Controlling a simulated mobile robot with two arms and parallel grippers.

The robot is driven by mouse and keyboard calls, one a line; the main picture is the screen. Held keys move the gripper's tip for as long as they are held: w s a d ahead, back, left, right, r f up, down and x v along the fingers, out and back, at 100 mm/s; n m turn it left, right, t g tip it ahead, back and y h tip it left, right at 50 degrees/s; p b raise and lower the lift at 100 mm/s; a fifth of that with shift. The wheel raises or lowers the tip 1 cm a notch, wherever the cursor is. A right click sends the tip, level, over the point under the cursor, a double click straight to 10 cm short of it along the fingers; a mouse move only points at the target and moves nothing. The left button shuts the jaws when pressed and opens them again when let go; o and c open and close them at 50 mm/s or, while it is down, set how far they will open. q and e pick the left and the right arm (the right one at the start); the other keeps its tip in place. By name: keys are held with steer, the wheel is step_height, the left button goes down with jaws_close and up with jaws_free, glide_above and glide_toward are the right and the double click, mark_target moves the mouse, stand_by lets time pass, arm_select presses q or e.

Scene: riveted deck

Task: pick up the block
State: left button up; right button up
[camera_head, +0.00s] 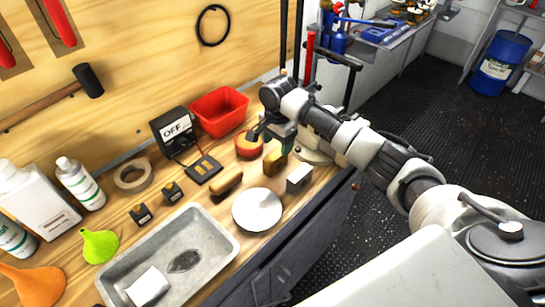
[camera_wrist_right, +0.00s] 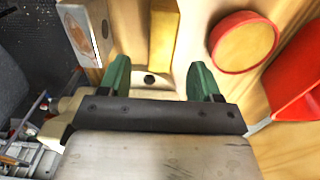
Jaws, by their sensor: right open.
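A yellow wooden block (camera_head: 275,163) stands on the workbench, just below my right gripper (camera_head: 281,136) in the head view. In the right wrist view the block (camera_wrist_right: 163,36) lies ahead of the open green fingers of my right gripper (camera_wrist_right: 160,78), roughly in line with the gap between them. The fingers are apart and nothing is between their tips. The block's far end is cut off by the top edge of the wrist view. My left gripper is not in view.
Close by are a grey block (camera_head: 299,179), a round red-rimmed piece (camera_head: 248,145), a red bin (camera_head: 219,110), a brown wooden piece (camera_head: 226,182) and a white disc (camera_head: 257,209). A metal tray (camera_head: 214,243) lies nearer the front. The bench edge drops to the floor at right.

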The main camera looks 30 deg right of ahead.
mark_target(275, 154)
steer(key=shift+s+f, duration=0.25)
steer(key=shift+f, duration=0.95)
steer(key=f, duration=0.3)
steer(key=f+p, duration=0.1)
steer(key=shift+w+a+f, duration=0.2)
steer(key=shift+a+f, duration=0.05)
steer(key=shift+a, duration=0.1)
steer(key=shift+f, duration=0.35)
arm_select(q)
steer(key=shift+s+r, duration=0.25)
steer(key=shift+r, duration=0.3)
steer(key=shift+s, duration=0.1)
arm_select(e)
steer(key=shift+c, duration=0.2)
steer(key=c, duration=0.5)
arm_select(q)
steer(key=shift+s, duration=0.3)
arm_select(e)
jaws_close()
